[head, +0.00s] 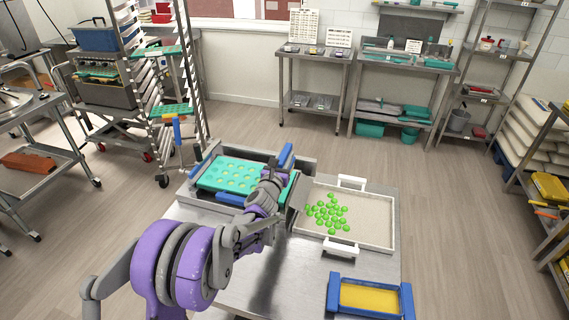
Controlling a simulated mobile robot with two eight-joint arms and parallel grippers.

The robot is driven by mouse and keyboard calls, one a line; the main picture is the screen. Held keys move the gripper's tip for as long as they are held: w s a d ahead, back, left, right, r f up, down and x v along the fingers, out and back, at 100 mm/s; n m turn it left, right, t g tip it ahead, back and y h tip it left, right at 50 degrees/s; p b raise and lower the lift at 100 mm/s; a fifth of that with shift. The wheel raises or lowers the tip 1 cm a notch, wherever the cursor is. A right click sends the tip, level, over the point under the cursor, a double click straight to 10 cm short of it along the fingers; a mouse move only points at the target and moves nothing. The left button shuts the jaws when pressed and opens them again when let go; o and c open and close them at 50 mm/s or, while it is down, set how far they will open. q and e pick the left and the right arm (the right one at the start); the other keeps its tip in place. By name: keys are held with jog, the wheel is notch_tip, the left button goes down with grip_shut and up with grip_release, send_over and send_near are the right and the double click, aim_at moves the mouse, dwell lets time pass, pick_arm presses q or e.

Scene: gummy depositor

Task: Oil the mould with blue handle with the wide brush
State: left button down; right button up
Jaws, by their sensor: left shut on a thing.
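The teal mould (216,181) with rows of round cavities lies in a metal tray on the steel table, with blue bars at its edges. One blue bar (286,156) shows just beyond my left gripper. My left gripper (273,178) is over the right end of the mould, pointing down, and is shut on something. Its own wrist and fingers hide most of what it holds, so I cannot make out a wide brush. Whether the held thing touches the mould cannot be told. My right gripper is not in view.
A white tray (378,240) with green gummies (328,214) stands right of the mould. A blue-framed yellow tray (370,297) lies at the table's front right. A tall rack (185,75) stands behind left. Shelves and benches line the back; the floor between is clear.

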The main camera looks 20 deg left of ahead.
aim_at(286, 151)
pick_arm(q)
jog(key=shift+d+r, duration=0.2)
jog(key=shift+r, duration=1.9)
jog(key=shift+f, duration=0.15)
jog(key=shift+f, duration=0.4)
